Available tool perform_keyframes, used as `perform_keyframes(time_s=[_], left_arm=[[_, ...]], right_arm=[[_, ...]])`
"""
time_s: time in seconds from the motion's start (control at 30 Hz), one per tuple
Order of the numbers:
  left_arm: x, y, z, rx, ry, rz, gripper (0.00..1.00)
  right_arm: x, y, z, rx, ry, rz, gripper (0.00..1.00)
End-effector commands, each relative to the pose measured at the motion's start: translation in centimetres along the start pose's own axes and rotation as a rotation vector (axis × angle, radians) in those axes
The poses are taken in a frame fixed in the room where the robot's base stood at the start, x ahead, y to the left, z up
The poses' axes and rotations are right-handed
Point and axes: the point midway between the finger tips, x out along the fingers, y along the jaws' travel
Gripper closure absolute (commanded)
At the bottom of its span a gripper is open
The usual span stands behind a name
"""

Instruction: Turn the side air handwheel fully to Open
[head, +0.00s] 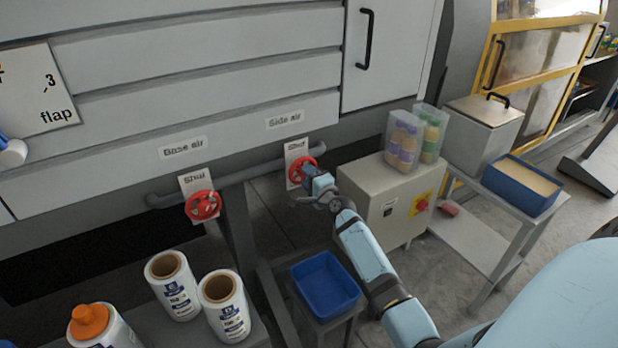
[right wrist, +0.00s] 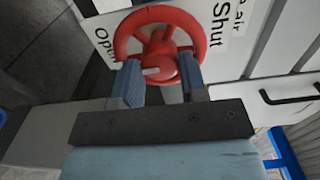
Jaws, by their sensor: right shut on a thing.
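The side air handwheel (head: 300,170) is red and sits on the pipe under the "Side air" label (head: 285,119). In the right wrist view the handwheel (right wrist: 163,45) fills the upper middle, in front of a white plate (right wrist: 103,38) reading "Open" on the left and "Shut" on the right. My right gripper (head: 314,182) is at the wheel. Its two blue fingers reach the lower part of the wheel and are shut on it, one finger each side of the hub; the exact contact is partly hidden. My left gripper is not in view.
The red base air handwheel (head: 203,205) is on the same pipe to the left. A grey cabinet (head: 365,205) with bottle bins on top stands right of my gripper. A blue tray (head: 325,285) is below. Film rolls (head: 172,285) stand at lower left.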

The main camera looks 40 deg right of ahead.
Motion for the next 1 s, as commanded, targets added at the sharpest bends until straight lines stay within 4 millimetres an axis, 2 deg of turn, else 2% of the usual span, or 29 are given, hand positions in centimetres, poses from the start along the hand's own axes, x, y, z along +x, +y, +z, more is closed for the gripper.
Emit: perform_keyframes(time_s=[0.17,0.2,0.3,0.67,0.77,1.0], left_arm=[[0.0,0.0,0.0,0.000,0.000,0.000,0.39],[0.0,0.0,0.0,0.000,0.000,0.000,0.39],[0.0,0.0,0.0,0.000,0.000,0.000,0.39],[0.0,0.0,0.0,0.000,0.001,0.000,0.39],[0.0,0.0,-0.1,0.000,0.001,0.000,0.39],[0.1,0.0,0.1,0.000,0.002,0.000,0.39]], right_arm=[[0.0,0.1,0.0,0.002,-0.001,0.001,0.84],[0.0,0.1,0.0,0.002,0.000,0.001,0.58],[0.0,0.1,0.0,0.001,0.000,0.001,0.35],[-0.5,0.0,0.0,0.000,0.000,0.000,0.35],[-1.8,0.1,0.0,0.000,0.000,0.001,0.35],[-7.2,0.3,0.0,0.000,0.000,0.002,0.35]])
